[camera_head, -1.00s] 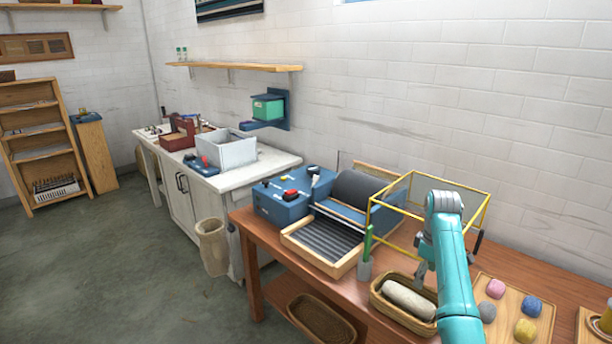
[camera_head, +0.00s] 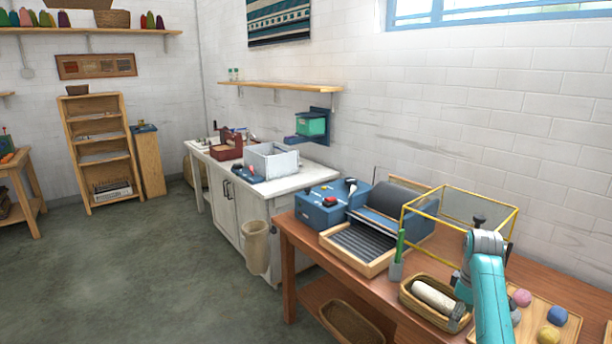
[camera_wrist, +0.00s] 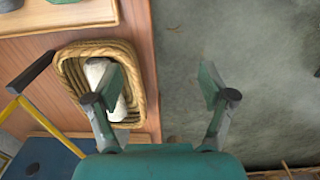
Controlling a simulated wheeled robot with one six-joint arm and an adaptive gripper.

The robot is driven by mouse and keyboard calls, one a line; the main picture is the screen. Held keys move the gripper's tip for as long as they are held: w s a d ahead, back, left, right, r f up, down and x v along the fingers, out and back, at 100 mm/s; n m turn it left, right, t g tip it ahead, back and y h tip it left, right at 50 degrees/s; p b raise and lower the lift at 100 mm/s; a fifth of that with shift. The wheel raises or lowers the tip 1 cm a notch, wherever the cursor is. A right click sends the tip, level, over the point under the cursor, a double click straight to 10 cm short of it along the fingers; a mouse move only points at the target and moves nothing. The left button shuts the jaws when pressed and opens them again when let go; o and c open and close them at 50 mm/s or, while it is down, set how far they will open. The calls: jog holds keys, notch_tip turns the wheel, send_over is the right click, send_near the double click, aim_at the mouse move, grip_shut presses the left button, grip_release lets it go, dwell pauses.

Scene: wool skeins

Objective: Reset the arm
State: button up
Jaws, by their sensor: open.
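My gripper (camera_wrist: 163,85) is open in the wrist view, with its two fingers spread apart and nothing between them. In that view its left finger overlaps a wicker basket (camera_wrist: 70,72) holding a white roll (camera_wrist: 97,72), and its right finger is over the grey floor. In the head view my teal arm reaches over the wooden table, and the basket (camera_head: 407,300) with the pale roll (camera_head: 433,295) lies beside it. The fingers are mostly hidden in the head view.
A yellow-edged clear frame (camera_head: 457,200) stands behind the basket. Coloured wool balls (camera_head: 557,315) lie on a board (camera_head: 574,333) at right. Open floor (camera_head: 130,270) lies left.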

jog(key=s+a+f+m+t, duration=0.1)
jog(key=s+a+f, duration=0.2)
jog(key=f, duration=0.4)
jog(key=s+a+f+t, duration=0.1)
jog(key=s+a+f, duration=0.15)
jog(key=f, duration=0.45)
jog(key=s+a+f+m+t, duration=0.1)
jog(key=s+a+f, duration=0.15)
jog(key=f, duration=0.55)
jog(key=s+a+f+m+t+h, duration=0.15)
jog(key=s+a+f, duration=0.25)
jog(key=s, duration=0.5)
jog(key=s+a+f+t, duration=0.3)
jog(key=s+a+f, duration=0.1)
jog(key=s, duration=0.5)
jog(key=s+a+r+m+t, duration=0.15)
jog(key=s+r, duration=0.25)
jog(key=s, duration=0.6)
jog(key=s+a+r+m+t, duration=0.1)
jog(key=s+a+r+t, duration=0.2)
jog(key=s, duration=0.7)
jog(key=s+a+r+t, duration=0.1)
jog(key=s+r, duration=0.5)
jog(key=r, duration=0.4)
jog(key=s+a+r+m+t+y, duration=0.1)
jog(key=s+r, duration=0.5)
jog(key=r, duration=0.5)
jog(key=shift+s+a+t, duration=0.15)
jog(key=shift+s+t, duration=0.15)
jog(key=shift+s, duration=0.05)
